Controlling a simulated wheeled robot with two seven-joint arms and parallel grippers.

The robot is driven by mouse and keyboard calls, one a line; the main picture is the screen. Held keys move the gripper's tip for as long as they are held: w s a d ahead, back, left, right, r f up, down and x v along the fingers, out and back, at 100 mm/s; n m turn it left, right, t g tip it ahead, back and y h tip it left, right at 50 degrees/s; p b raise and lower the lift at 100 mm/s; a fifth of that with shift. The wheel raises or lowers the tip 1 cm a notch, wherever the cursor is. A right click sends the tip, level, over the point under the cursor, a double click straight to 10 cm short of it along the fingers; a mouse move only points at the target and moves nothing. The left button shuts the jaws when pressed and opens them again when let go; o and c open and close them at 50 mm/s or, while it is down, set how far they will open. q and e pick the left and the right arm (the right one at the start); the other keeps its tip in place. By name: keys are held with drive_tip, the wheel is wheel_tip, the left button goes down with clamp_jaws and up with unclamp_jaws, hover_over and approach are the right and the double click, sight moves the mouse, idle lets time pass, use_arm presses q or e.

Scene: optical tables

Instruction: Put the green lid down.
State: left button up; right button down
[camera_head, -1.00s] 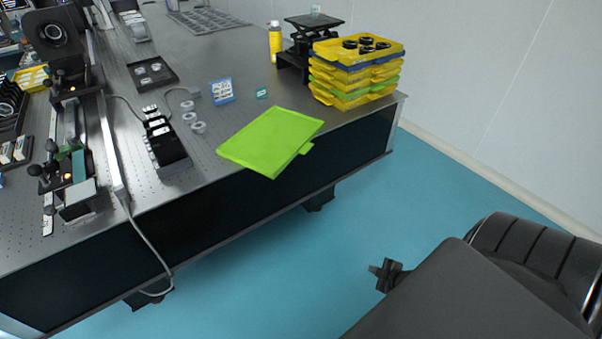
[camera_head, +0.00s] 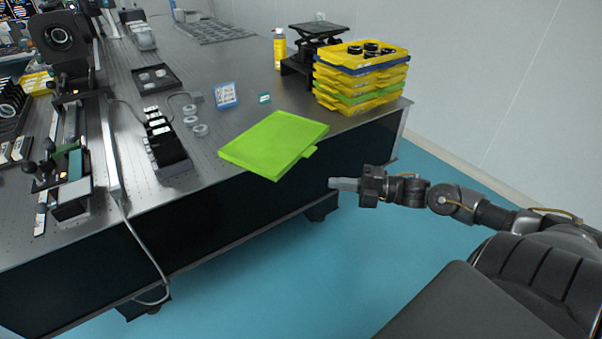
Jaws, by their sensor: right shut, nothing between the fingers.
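The green lid (camera_head: 273,145) is a flat bright green panel with a small tab on its right side. It lies on the near edge of the optical table (camera_head: 215,168), and its front corner sticks out past the edge. My right gripper (camera_head: 334,184) is shut and empty. It is in front of the table's dark side, to the right of and below the lid, apart from it. My left gripper is not in view.
A stack of yellow, blue and green trays (camera_head: 361,78) stands at the right end, with black rings on top. Behind are a black lift stand (camera_head: 316,36) and a yellow bottle (camera_head: 279,50). Small signs (camera_head: 225,95), loose rings (camera_head: 200,130) and a black holder (camera_head: 168,146) lie left.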

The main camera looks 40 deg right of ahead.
drive_tip(key=w+a, duration=0.5)
drive_tip(key=w, duration=0.4)
drive_tip(key=shift+w+a, duration=0.15)
drive_tip(key=shift+w, duration=0.2)
